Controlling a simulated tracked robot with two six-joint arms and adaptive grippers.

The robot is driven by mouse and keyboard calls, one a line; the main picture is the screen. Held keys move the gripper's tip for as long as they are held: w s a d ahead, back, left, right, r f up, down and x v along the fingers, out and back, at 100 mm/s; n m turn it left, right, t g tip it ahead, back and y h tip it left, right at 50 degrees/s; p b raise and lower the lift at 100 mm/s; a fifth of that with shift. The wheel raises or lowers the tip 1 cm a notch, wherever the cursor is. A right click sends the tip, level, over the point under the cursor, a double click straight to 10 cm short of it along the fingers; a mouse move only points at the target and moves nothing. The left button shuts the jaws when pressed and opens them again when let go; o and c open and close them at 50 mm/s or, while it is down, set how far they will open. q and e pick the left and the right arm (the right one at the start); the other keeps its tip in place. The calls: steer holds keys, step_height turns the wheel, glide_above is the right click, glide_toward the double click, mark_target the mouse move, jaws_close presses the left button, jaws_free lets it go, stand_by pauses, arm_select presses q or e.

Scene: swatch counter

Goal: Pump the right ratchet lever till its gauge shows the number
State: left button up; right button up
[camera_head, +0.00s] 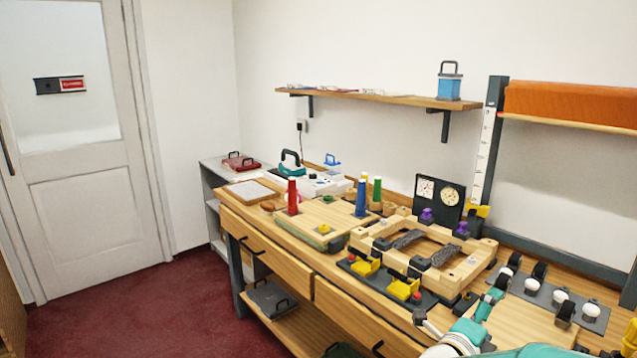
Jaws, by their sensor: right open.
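A dark panel holds two round-dial gauges, the left one (425,188) and the right one (450,197). Their readings are too small to tell. Two purple-topped handles stand in front of the panel, the left one (427,215) and the right one (462,229); the right one looks like the right ratchet lever, but its lower part is partly hidden. My right gripper (457,304) is low at the front, with its fingers spread and nothing seen between them. It is apart from and in front of the right handle. My left gripper is not in view.
A wooden frame (385,243) with dark grey bars lies in front of the panel. A dark plate with yellow blocks (404,288) sits at the bench front. White-knobbed switches (560,295) stand at right. A measuring post (485,150) rises behind. Red, blue and green pegs stand left.

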steer(key=s+a+f+n+y+p, duration=0.1)
steer(key=s+a+f+n+y, duration=0.2)
steer(key=f, duration=0.6)
steer(key=s+f+n+g+y, duration=0.1)
steer(key=f+n+y, duration=0.25)
steer(key=f, duration=0.55)
steer(key=s+a+f+n+y+p, duration=0.1)
steer(key=a+f+n+y, duration=0.1)
steer(key=f+n, duration=0.5)
steer(key=s+a+f+n+g+y, duration=0.3)
steer(key=s+a+f+n, duration=0.1)
steer(key=s, duration=0.3)
steer(key=s+a+f+n+g+y, duration=0.3)
steer(key=s+a, duration=0.3)
steer(key=s, duration=0.2)
steer(key=s+a+f+n+g+y, duration=0.3)
steer(key=s+a+f+n, duration=0.2)
steer(key=s, duration=0.3)
steer(key=shift+s+a+g, duration=0.2)
steer(key=shift+a+g, duration=0.1)
steer(key=shift+a, duration=0.15)
